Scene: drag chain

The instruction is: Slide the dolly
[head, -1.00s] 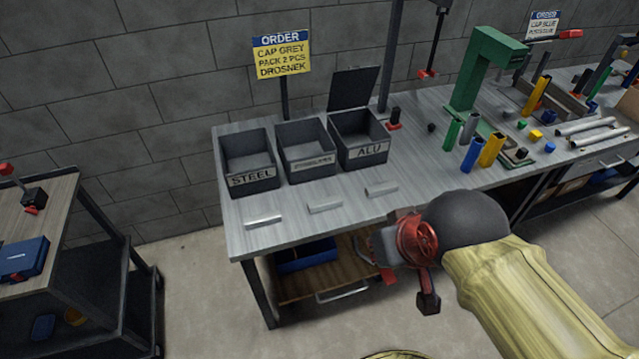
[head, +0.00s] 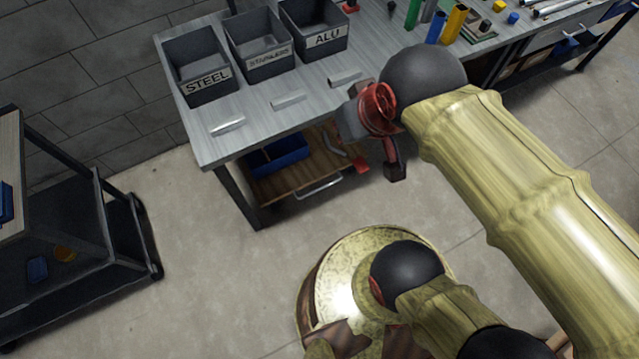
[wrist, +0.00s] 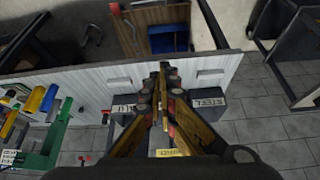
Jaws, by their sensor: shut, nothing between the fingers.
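A low wooden board (head: 275,185) with a metal handle (head: 318,188) at its front lies under the workbench and carries a blue bin (head: 278,156). It may be the dolly; its wheels are not visible. It also shows upside down at the top of the wrist view (wrist: 160,14). My gripper (wrist: 162,72) is shut and empty, with its fingertips over the bench top in the wrist view. In the head view its red and grey end (head: 366,112) is by the bench's front edge, above and right of the board.
The workbench (head: 215,148) holds open bins marked STEEL (head: 207,85), STAINLESS (head: 262,57) and ALU (head: 318,38), with metal strips in front. A wheeled dark cart (head: 120,215) stands at left. The floor (head: 225,270) between cart and bench is clear.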

